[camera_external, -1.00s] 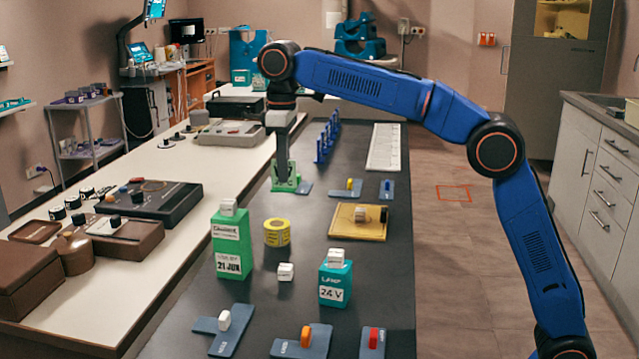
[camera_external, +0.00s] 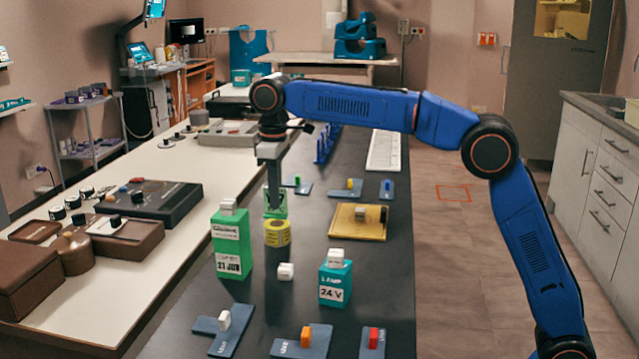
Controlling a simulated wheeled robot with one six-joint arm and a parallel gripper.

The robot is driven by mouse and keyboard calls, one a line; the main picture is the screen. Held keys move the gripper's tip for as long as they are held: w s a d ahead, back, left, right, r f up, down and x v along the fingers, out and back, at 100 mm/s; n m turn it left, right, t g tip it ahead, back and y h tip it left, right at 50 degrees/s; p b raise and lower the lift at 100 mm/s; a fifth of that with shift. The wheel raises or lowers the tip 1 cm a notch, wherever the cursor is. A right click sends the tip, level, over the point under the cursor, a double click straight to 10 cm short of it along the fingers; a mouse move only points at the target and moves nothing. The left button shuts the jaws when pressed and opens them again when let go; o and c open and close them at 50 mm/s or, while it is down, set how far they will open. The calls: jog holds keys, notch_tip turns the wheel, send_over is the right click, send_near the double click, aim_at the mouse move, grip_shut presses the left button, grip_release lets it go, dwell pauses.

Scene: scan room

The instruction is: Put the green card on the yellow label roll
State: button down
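The green card (camera_external: 276,213) is at the fingertips of my gripper (camera_external: 273,201), which looks shut on it. The card hangs upright, just behind and above the yellow label roll (camera_external: 277,233). The roll stands on the dark tabletop. The card's lower edge meets the roll's top edge in the picture; I cannot tell whether they touch. The fingers cover part of the card.
A tall green box (camera_external: 231,245) with a white block on top stands left of the roll. A small white cube (camera_external: 286,271) and a teal box (camera_external: 335,283) are in front. A yellow tray (camera_external: 358,222) lies to the right.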

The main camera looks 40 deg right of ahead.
jog(key=shift+f, duration=1)
jog(key=shift+f, duration=0.1)
jog(key=c, duration=2)
grip_release()
notch_tip(320, 180, up, 12)
jog(key=shift+f, duration=0.1)
jog(key=shift+r, duration=0.2)
